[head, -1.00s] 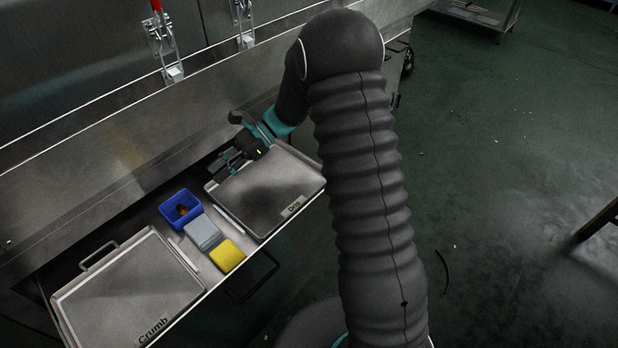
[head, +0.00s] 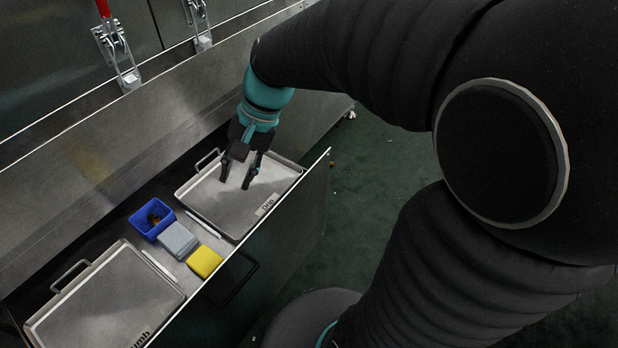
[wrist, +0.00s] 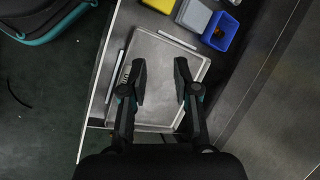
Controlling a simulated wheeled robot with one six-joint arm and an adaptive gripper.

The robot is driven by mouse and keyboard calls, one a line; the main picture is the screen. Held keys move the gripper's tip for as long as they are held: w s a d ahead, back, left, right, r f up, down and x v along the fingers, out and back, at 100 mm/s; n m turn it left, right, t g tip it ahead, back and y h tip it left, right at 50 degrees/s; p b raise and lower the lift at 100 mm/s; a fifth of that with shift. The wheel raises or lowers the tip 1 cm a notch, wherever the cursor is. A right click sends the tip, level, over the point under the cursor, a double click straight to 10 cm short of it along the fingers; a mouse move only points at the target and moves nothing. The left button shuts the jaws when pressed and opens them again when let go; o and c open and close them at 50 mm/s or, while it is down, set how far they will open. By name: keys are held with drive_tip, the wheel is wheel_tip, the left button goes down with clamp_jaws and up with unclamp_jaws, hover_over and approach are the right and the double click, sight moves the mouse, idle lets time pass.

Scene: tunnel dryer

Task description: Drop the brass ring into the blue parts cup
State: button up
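The blue parts cup (head: 139,224) stands in the drawer between the two metal trays, at the back. It also shows at the upper right of the wrist view (wrist: 231,38). A small brownish-orange thing (head: 154,217) lies inside the cup. It may be the brass ring, but it is too small and dark to tell its shape. No ring shows elsewhere. My gripper (head: 237,184) points down above the right-hand tray (head: 212,213), to the right of the cup. In the wrist view its two fingers (wrist: 160,82) are apart with nothing between them.
A grey block (head: 178,241) and a yellow block (head: 204,262) sit in front of the cup. The left tray (head: 105,305) has a raised handle. The steel machine wall (head: 90,165) rises behind the drawer. Open floor (head: 365,170) lies to the right.

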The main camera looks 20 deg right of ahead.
drive_tip(key=s+d+r+n+t+h, duration=0.4)
drive_tip(key=s+d+n+t+h, duration=0.1)
drive_tip(key=s+d, duration=0.4)
drive_tip(key=shift+s+d+n+t, duration=0.4)
drive_tip(key=shift+s+n, duration=0.1)
drive_tip(key=shift+s, duration=0.2)
